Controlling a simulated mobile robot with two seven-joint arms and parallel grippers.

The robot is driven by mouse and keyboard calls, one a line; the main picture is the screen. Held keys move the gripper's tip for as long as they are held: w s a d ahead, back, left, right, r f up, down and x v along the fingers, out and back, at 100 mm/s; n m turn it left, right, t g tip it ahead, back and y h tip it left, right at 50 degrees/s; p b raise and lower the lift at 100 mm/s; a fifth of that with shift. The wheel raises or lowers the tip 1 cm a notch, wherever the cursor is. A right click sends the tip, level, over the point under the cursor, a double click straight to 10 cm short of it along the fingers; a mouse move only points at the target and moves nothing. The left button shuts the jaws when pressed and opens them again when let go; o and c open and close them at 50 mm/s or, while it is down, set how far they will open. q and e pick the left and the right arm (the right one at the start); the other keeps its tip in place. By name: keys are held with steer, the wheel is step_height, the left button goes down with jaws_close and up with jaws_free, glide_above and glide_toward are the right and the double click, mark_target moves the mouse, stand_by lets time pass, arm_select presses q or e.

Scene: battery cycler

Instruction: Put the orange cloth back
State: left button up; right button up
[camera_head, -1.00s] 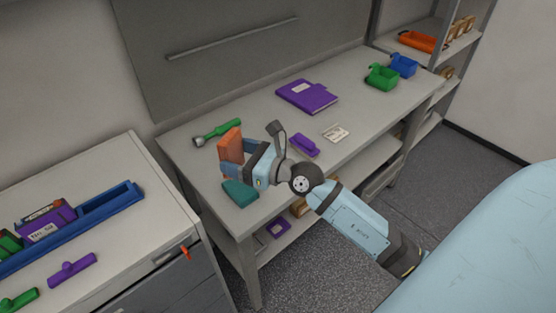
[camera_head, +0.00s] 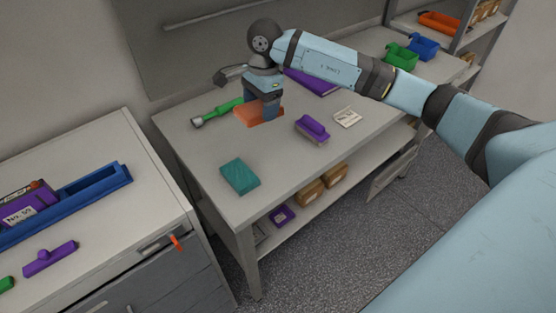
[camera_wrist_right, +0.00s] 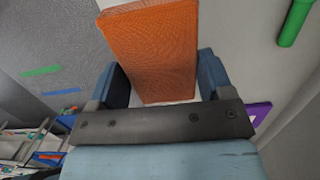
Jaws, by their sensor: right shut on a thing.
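The orange cloth (camera_head: 259,117) is a flat rectangular block at the back left of the grey workbench (camera_head: 300,165). My right gripper (camera_head: 264,108) points down from above and is shut on the cloth. The cloth lies flat, at or just above the bench top; I cannot tell if it touches. In the right wrist view the cloth (camera_wrist_right: 152,45) shows between the two blue fingers (camera_wrist_right: 160,82). My left gripper is not in view.
A green-handled tool (camera_head: 218,112) lies just left of the cloth. A teal cloth (camera_head: 240,176), a purple brush (camera_head: 311,128) and a paper card (camera_head: 347,117) lie on the bench. A purple binder (camera_head: 312,82) is partly hidden behind my arm. The bench's front middle is clear.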

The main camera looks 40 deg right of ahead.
steer(key=shift+h, duration=0.6)
steer(key=d, duration=0.1)
steer(key=d+r, duration=0.1)
steer(key=d, duration=0.2)
steer(key=shift+s+d+r, duration=0.25)
steer(key=shift+d+r, duration=0.05)
steer(key=shift+s+d, duration=0.1)
steer(key=shift+d, duration=0.2)
steer(key=p, duration=0.2)
glide_above(279, 155)
step_height(279, 155, down, 15)
steer(key=shift+a+r, duration=0.1)
steer(key=shift+r, duration=0.05)
step_height(279, 155, down, 4)
steer(key=shift+s+f, duration=0.1)
steer(key=shift+f, duration=0.35)
steer(key=shift+f, duration=0.1)
steer(key=o, duration=0.8)
